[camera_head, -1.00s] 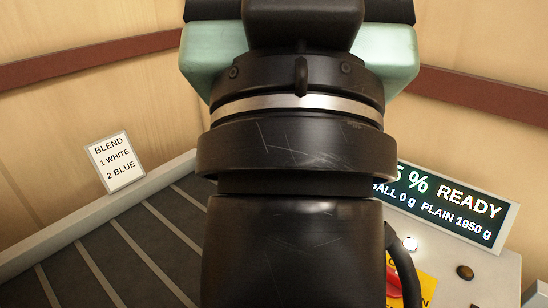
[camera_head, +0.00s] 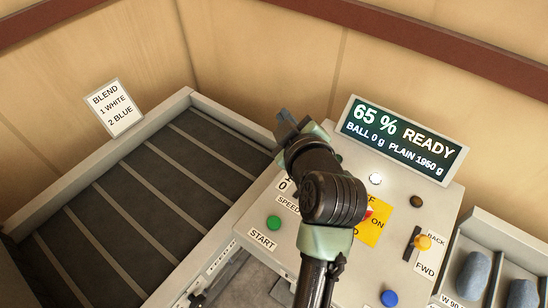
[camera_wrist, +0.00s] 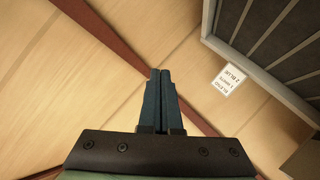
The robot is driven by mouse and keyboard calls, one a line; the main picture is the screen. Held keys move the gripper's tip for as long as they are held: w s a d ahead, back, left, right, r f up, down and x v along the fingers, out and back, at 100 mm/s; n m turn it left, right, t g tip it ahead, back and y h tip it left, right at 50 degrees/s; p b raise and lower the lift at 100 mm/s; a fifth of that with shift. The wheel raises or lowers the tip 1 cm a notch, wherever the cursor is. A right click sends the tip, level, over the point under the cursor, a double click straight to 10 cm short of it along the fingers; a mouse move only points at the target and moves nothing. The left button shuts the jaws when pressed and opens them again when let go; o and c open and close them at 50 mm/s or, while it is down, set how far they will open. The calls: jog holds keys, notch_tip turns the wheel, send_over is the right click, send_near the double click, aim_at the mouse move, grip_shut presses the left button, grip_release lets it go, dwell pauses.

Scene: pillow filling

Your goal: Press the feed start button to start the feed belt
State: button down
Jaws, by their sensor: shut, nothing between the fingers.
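The green button (camera_head: 274,222) sits on the left part of the grey control panel (camera_head: 285,262), above a label (camera_head: 262,240) reading START. The feed belt (camera_head: 110,215), dark with pale cross strips, lies left of the panel; it also shows at the top right of the wrist view (camera_wrist: 275,30). My gripper (camera_head: 284,118) is up and beyond the button, above the panel's far left corner and apart from the button. In the wrist view its two dark fingers (camera_wrist: 160,72) are together and empty. My arm covers the middle of the panel.
A display (camera_head: 403,138) reads 65 % READY, BALL 0 g, PLAIN 1950 g. A blue button (camera_head: 389,298), a yellow-knobbed lever (camera_head: 422,243) and a partly hidden red switch on a yellow plate (camera_head: 373,232) share the panel. A blend card (camera_head: 114,108) stands behind the belt. Grey-blue items (camera_head: 473,275) lie right.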

jog(key=s+f+n+g+y+p, duration=0.25)
jog(key=s+f+g+p, duration=0.2)
jog(key=f, duration=0.25)
jog(key=n+g+p, duration=0.1)
jog(key=n+g, duration=0.1)
jog(key=n, duration=0.1)
send_over(278, 225)
jog(key=shift+t, duration=0.25)
notch_tip(278, 225, down, 6)
jog(key=shift+r, duration=0.15)
notch_tip(278, 225, down, 9)
jog(key=b, duration=0.6)
jog(key=shift+r+b, duration=0.15)
jog(key=shift+b, duration=0.25)
dwell(0.4)
jog(key=shift+f+b, duration=0.4)
jog(key=shift+b, duration=0.15)
